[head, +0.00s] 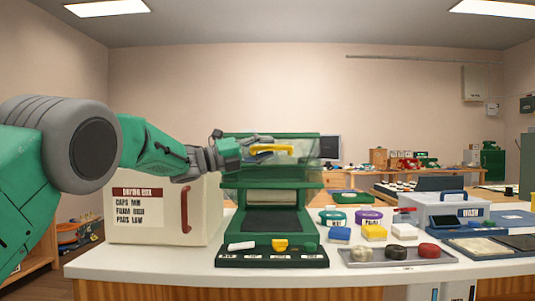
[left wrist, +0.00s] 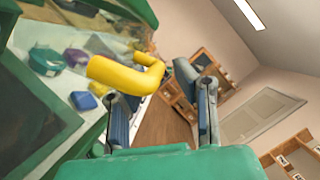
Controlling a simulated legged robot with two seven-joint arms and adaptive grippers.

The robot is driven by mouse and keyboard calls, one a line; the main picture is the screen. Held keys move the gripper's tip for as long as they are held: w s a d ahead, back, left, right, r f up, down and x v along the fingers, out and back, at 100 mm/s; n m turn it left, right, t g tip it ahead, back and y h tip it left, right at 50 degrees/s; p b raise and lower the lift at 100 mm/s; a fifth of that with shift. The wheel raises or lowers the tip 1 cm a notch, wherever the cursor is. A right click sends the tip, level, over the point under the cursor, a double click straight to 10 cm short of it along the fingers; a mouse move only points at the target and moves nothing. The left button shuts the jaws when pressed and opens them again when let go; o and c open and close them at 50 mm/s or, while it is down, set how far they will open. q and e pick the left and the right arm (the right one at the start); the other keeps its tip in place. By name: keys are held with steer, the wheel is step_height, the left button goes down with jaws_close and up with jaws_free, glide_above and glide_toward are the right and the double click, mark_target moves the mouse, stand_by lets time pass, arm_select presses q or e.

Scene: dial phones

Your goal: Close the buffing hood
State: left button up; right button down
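The buffing hood (head: 230,193) is a green box on the white bench, with a see-through front cover framed in green. The cover is raised, and the space below it with a dark floor (head: 272,220) is open. A yellow handle (head: 272,149) sits on the cover's upper part; in the left wrist view the handle (left wrist: 125,76) is large and close. My left gripper (head: 255,145) is at the handle's left end. In the left wrist view its two fingers (left wrist: 160,105) are spread apart, with the handle near their tips; contact is unclear. My right gripper is in neither view.
A cream drying box (head: 190,238) with a red handle stands left of the hood. A control strip (head: 272,258) lies in front. To the right are a grey tray (head: 395,256) of round pads, colored blocks, and a wash box (head: 440,214).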

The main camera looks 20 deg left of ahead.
arm_select(q)
steer(key=shift+b+v, duration=0.8)
steer(key=shift+v, duration=0.55)
steer(key=shift+b+v, duration=0.45)
steer(key=shift+v, duration=0.75)
steer(key=v, duration=1)
steer(key=shift+s+a, duration=0.2)
steer(key=shift+a, duration=0.15)
steer(key=shift+f, duration=0.1)
